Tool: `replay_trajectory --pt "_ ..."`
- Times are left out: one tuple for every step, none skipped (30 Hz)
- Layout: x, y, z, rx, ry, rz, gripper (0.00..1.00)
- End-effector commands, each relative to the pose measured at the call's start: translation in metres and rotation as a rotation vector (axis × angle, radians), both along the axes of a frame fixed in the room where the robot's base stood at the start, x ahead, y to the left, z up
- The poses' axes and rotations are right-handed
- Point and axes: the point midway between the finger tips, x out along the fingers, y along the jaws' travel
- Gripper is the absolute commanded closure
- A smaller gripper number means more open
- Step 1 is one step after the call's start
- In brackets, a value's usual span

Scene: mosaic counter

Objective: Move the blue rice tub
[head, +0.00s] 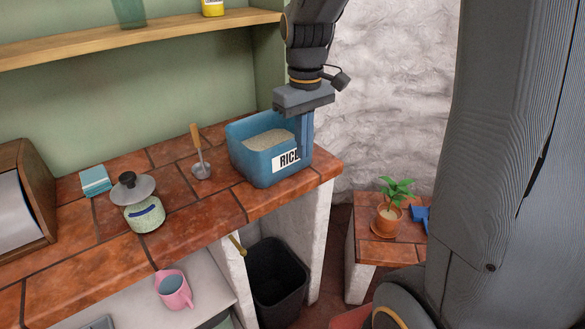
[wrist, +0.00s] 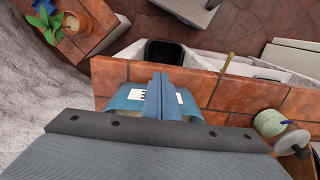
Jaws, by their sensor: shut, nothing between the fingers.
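The blue rice tub (head: 262,165) is an open box full of rice with a white RICE label. It stands upright on the tiled counter (head: 215,222), close to its right end. My gripper (head: 305,155) points down at the tub's right front corner, in front of part of the label. Its fingers are together with nothing between them. In the wrist view the shut fingers (wrist: 159,97) cover the middle of the tub (wrist: 125,97). Whether they touch the tub, I cannot tell.
A scoop (head: 201,165), a lidded jar (head: 145,215) and a light-blue block (head: 95,181) stand left of the tub. A wooden shelf (head: 150,41) runs above. A black bin (head: 277,285) is below the counter. A potted plant (head: 389,215) stands on a low tiled stand at right.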

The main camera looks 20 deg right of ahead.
Motion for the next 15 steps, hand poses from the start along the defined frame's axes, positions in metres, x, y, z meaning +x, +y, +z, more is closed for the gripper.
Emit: replay_trajectory --pt "0.001 0.000 -0.003 0.000 0.004 0.004 1.00" --pt "0.001 0.000 -0.005 0.000 0.005 0.006 1.00" --pt "0.001 0.000 -0.009 0.000 0.005 0.007 1.00" --pt "0.000 0.000 -0.013 0.000 0.006 0.007 1.00" --pt "0.000 0.000 -0.018 0.000 0.009 0.007 1.00" --pt "0.000 0.000 -0.025 0.000 0.006 0.006 1.00" --pt "0.000 0.000 -0.031 0.000 0.009 0.006 1.00" --pt "0.000 0.000 -0.037 0.001 0.008 0.006 1.00" --pt "-0.001 0.000 -0.045 0.001 0.008 0.006 1.00" --pt "-0.001 0.000 -0.051 0.000 0.009 0.006 1.00" --pt "-0.001 0.000 -0.056 0.001 0.008 0.006 1.00" --pt "-0.001 0.000 -0.064 0.000 0.009 0.005 1.00" --pt "-0.001 0.000 -0.069 0.000 0.006 0.005 1.00" --pt "-0.001 0.000 -0.075 0.000 0.009 0.005 1.00" --pt "0.000 0.000 -0.081 0.000 0.006 0.005 1.00"
